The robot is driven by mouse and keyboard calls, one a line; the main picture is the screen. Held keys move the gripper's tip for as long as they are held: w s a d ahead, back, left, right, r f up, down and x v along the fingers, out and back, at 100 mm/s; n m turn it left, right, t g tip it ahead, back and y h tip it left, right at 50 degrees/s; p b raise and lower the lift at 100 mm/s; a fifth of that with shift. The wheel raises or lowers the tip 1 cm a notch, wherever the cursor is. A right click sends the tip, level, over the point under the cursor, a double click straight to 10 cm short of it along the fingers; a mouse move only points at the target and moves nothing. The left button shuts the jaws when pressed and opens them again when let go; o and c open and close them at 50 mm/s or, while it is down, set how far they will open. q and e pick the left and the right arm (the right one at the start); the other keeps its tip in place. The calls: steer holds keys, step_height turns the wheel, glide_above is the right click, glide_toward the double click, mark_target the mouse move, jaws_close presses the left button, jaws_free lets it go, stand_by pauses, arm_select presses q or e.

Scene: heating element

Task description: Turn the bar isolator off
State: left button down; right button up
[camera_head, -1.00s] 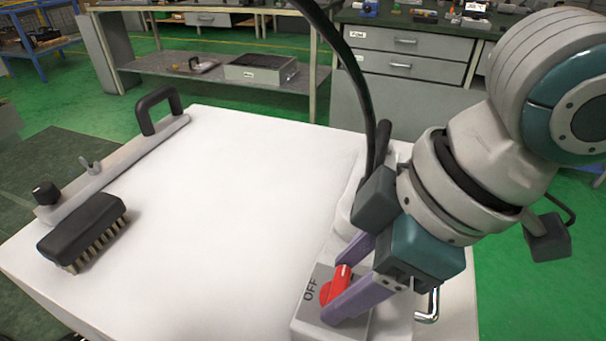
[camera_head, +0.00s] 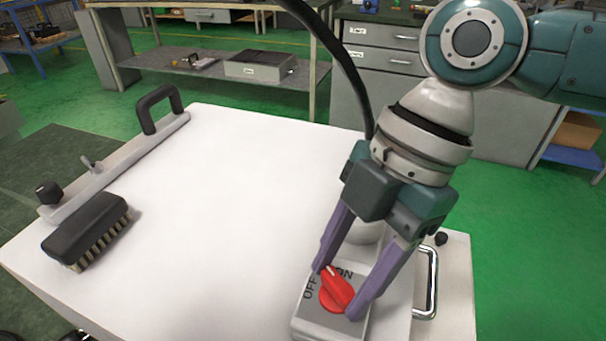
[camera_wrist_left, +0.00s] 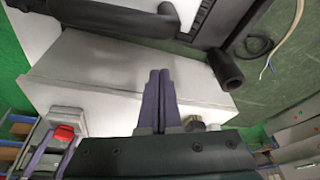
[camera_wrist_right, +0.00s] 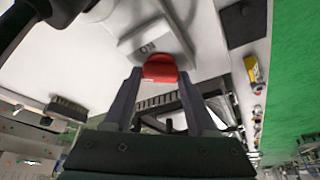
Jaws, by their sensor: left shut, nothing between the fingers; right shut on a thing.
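The bar isolator is a grey switch box (camera_head: 326,325) with a red rotary knob (camera_head: 338,291), near the front right of the white surface. "OFF" is printed on its left and "ON" behind the knob. The knob's pale pointer slants up and left, between the two words. My right gripper (camera_head: 338,288) is shut on the knob, one purple finger on each side. The right wrist view also shows the knob (camera_wrist_right: 160,68) between the fingertips. My left gripper (camera_wrist_left: 158,99) is shut and empty, outside the head view; the red knob (camera_wrist_left: 63,133) shows at lower left in its wrist view.
A black brush (camera_head: 86,230) lies at the left of the white surface (camera_head: 220,210). Behind it is a grey bar with a black handle (camera_head: 160,105). A metal handle (camera_head: 428,282) stands right of the box. A black cable (camera_head: 345,65) rises behind my right gripper. The middle is clear.

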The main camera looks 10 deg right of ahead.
arm_select(q)
step_height(320, 180, down, 3)
steer(key=b, duration=0.2)
steer(key=shift+d+b, duration=0.1)
steer(key=shift+b, duration=0.25)
arm_select(e)
steer(key=n+g, duration=0.1)
steer(key=n, duration=0.2)
steer(key=n+g+h, duration=0.1)
steer(key=n, duration=0.1)
steer(key=shift+w+a+n, duration=0.1)
steer(key=shift+w+n, duration=0.05)
steer(key=shift+n, duration=0.25)
arm_select(q)
steer(key=shift+f+b, duration=0.3)
steer(key=shift+f, duration=0.05)
arm_select(e)
steer(key=shift+n+h, duration=0.4)
steer(key=shift+n, duration=0.4)
steer(key=o, duration=1.4)
steer(key=shift+c, duration=0.2)
steer(key=v, duration=1)
steer(key=shift+w, duration=0.15)
